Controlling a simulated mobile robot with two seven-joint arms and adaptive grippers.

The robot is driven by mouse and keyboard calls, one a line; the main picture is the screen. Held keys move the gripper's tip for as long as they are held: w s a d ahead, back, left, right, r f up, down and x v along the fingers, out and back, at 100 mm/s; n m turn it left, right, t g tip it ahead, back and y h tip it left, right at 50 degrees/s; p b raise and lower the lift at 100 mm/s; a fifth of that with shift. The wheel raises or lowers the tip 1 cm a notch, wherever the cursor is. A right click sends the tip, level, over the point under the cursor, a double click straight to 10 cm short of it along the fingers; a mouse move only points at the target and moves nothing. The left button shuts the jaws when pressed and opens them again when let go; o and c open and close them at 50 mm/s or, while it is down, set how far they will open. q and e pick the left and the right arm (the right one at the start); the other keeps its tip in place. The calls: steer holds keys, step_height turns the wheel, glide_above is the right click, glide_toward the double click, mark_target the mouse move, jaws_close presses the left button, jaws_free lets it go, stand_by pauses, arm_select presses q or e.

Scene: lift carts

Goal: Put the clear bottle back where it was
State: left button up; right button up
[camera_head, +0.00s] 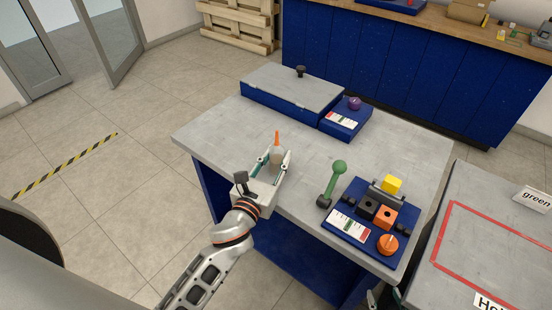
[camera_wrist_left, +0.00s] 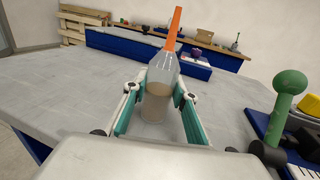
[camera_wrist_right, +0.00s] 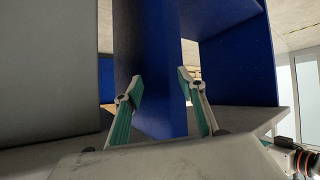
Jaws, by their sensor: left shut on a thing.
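The clear bottle (camera_head: 277,155) has an orange nozzle and stands roughly upright over the left part of the grey tabletop. It also shows in the left wrist view (camera_wrist_left: 157,100), between the two fingers. My left gripper (camera_head: 275,160) is shut on the bottle's body. I cannot tell whether the bottle's base touches the tabletop. My right gripper (camera_wrist_right: 158,85) is open, low beside the blue table side, with no object held between its fingers. Only a bit of it shows at the bottom edge of the head view.
The grey table (camera_head: 222,131) carries a long lidded blue box (camera_head: 290,88), a small blue box with a purple knob (camera_head: 354,103), a green-knobbed lever (camera_head: 338,167) and a blue panel with coloured blocks (camera_head: 345,229). Bare tabletop surrounds the bottle. A red-taped table (camera_head: 500,215) stands at right.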

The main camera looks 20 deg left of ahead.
arm_select(q)
steer(key=shift+f, duration=0.1)
steer(key=o, duration=1.2)
steer(key=shift+c, duration=0.2)
arm_select(e)
steer(key=shift+s+d+f, duration=0.35)
steer(key=shift+s+f, duration=0.05)
steer(key=shift+f, duration=0.3)
arm_select(q)
steer(key=shift+r, duration=0.2)
steer(key=s+a+b, duration=0.1)
steer(key=s+b, duration=0.1)
steer(key=s, duration=1)
arm_select(e)
steer(key=shift+f, duration=1.05)
